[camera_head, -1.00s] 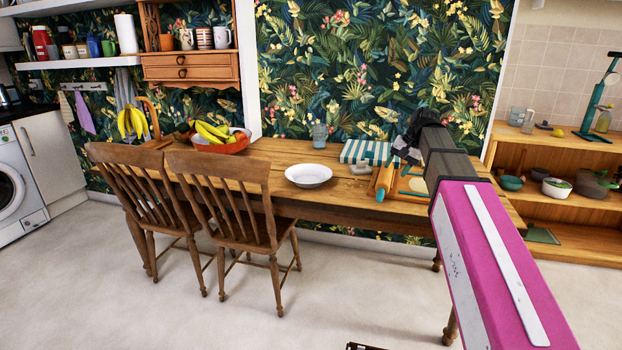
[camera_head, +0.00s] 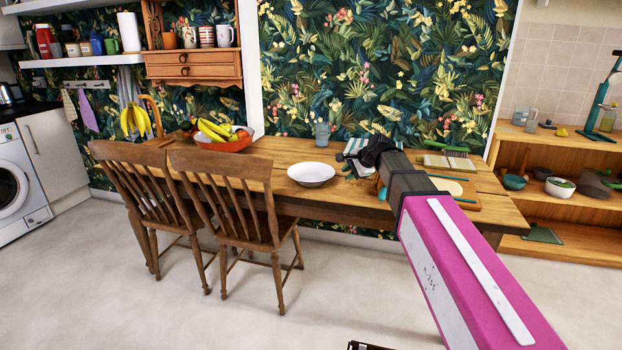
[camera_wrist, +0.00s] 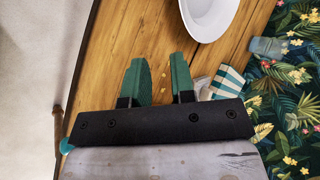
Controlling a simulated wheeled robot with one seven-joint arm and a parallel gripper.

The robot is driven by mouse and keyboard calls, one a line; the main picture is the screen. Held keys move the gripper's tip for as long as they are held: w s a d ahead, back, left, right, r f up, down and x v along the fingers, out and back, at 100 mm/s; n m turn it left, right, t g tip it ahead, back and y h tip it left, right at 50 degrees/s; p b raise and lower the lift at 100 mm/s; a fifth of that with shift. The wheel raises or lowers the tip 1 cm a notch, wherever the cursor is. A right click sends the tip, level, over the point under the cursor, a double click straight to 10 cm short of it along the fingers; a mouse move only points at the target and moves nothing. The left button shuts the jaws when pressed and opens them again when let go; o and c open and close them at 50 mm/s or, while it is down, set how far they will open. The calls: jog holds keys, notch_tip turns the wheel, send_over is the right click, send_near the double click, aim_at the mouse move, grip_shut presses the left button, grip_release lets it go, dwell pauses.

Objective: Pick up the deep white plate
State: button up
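The deep white plate (camera_head: 311,174) sits on the wooden table, right of the chairs. In the wrist view the plate (camera_wrist: 208,16) is at the top, cut off by the frame edge, ahead and a little right of my fingertips. My gripper (camera_wrist: 159,62) has two green fingers spread apart with bare wood showing between them, so it is open and empty. In the head view my gripper (camera_head: 362,160) is dark, above the table to the right of the plate, and its fingers are hard to make out.
The wooden table (camera_head: 280,152) also holds a glass (camera_head: 322,133) behind the plate, a red fruit bowl (camera_head: 232,143) at left, and a striped cloth (camera_head: 354,147), brush (camera_head: 446,148) and cutting board (camera_head: 463,194) at right. Two chairs (camera_head: 228,193) stand at the front left.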

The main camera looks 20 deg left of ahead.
jog(key=a+m+t, duration=0.1)
jog(key=a+m, duration=0.1)
jog(key=a, duration=0.1)
jog(key=s+a+f+m+y, duration=0.1)
jog(key=a+m, duration=0.1)
jog(key=a, duration=0.1)
jog(key=a+f+m+t+y, duration=0.1)
jog(key=a+m, duration=0.1)
jog(key=a, duration=0.1)
jog(key=shift+s+a+t, duration=0.2)
jog(key=shift+s+t, duration=0.1)
jog(key=shift+s, duration=0.1)
jog(key=x, duration=0.5)
jog(key=shift+w+a, duration=0.1)
jog(key=shift+s+a+x, duration=0.1)
jog(key=shift+a+x, duration=0.05)
jog(key=shift+x, duration=0.75)
jog(key=shift+s+a+x, duration=0.15)
jog(key=shift+x, duration=0.8)
jog(key=shift+s+a+x, duration=0.1)
jog(key=shift+x, duration=0.8)
jog(key=shift+r, duration=0.25)
grip_shut()
